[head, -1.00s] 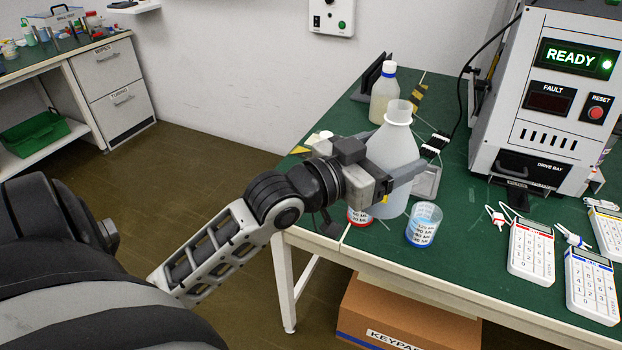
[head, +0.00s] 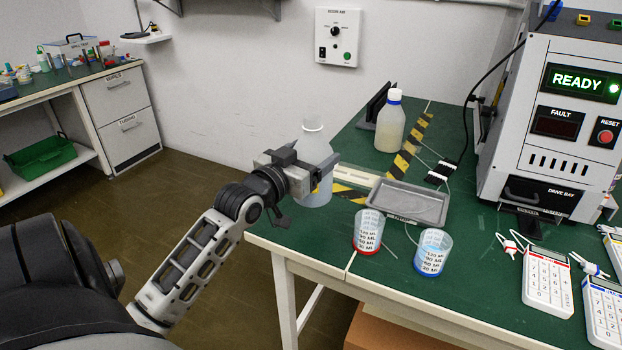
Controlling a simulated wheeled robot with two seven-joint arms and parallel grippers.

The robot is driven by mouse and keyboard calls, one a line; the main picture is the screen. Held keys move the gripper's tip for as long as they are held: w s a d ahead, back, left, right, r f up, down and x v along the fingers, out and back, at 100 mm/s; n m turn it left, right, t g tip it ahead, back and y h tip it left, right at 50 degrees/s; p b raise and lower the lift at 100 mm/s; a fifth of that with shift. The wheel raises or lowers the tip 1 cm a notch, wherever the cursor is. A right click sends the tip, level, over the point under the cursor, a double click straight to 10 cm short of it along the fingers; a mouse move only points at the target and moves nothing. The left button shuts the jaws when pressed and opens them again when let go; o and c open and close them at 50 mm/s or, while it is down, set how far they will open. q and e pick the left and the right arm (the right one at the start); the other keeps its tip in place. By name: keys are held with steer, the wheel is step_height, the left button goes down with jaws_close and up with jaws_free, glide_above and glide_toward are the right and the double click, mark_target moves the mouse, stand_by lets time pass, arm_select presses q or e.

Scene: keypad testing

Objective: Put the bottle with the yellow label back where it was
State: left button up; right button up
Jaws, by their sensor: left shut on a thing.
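My left gripper (head: 322,174) is shut on a translucent white bottle (head: 313,147) with an open neck and holds it upright at the left part of the green table (head: 455,290). Only a small yellow patch shows on it beside the fingers; most of any label is hidden. I cannot tell whether its base touches the table. A second bottle (head: 390,127), with a white cap and blue ring, stands farther back. My right gripper is not in view.
A grey tray (head: 407,203) lies right of the held bottle. A red-based cup (head: 368,232) and blue-based cup (head: 432,252) stand in front. Striped tape (head: 408,152) marks the table. The READY machine (head: 550,120) and keypads (head: 547,282) are at right.

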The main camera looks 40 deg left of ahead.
arm_select(q)
steer(key=f, duration=0.1)
steer(key=w+a+f, duration=0.2)
steer(key=shift+f+b, duration=0.15)
steer(key=shift+b, duration=0.2)
steer(key=shift+w+f, duration=0.1)
steer(key=shift+f, duration=1.4)
steer(key=shift+f+b, duration=0.1)
steer(key=shift+b, duration=0.2)
steer(key=o, duration=1.6)
steer(key=shift+f, duration=0.15)
steer(key=shift+r, duration=0.2)
steer(key=s+d, duration=0.1)
steer(key=s, duration=1.1)
steer(key=shift+d+p, duration=0.3)
